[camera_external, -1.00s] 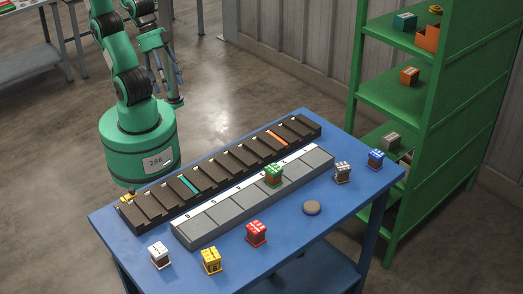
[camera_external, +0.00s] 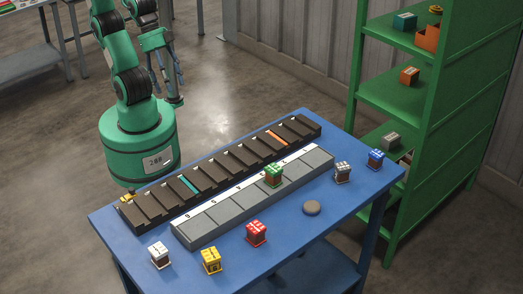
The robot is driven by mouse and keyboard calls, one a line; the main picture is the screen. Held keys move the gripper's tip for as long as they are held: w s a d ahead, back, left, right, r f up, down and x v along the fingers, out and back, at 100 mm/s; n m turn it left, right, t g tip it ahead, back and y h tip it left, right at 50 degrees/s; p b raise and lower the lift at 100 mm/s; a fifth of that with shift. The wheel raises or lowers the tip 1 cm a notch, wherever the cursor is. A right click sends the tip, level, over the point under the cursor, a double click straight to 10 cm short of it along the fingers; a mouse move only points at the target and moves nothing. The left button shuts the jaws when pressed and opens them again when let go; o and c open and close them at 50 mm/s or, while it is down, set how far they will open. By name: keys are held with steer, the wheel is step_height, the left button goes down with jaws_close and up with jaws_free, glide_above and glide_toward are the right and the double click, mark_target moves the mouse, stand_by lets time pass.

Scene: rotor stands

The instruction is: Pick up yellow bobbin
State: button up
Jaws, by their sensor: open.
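The yellow bobbin (camera_external: 211,261) stands upright on the front edge of the blue table (camera_external: 130,232), between a white bobbin (camera_external: 160,255) and a red bobbin (camera_external: 256,233). My gripper (camera_external: 172,88) is raised behind the table at the upper left, well away from the yellow bobbin. Its fingers point down and are open with nothing visible between them. My arm and green base stand behind the table's left part.
A dark slotted rack (camera_external: 225,172) and a grey stand (camera_external: 208,220) with numbered places lie along the table. A green bobbin (camera_external: 273,175) sits on the grey stand. Green shelves (camera_external: 440,110) rise behind.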

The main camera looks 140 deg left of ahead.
steer(key=w+d+r+n+g+p, duration=0.1)
steer(key=w+n, duration=0.1)
steer(key=w, duration=0.4)
steer(key=w+d+r+n+p, duration=0.1)
steer(key=w+d+n, duration=0.1)
steer(key=w, duration=0.5)
steer(key=n+g+y+p, duration=0.2)
steer(key=n+g+p, duration=0.25)
steer(key=n, duration=0.65)
glide_above(209, 254)
steer(key=d, duration=0.2)
step_height(209, 254, down, 26)
steer(key=shift+s+a+r+t+p, duration=0.15)
steer(key=shift+s+t+p, duration=0.1)
steer(key=shift+p, duration=0.15)
steer(key=f, duration=0.5)
steer(key=a+f, duration=0.1)
steer(key=f, duration=0.2)
steer(key=shift+w+a, duration=0.1)
steer(key=shift+w, duration=0.05)
steer(key=shift+f, duration=0.25)
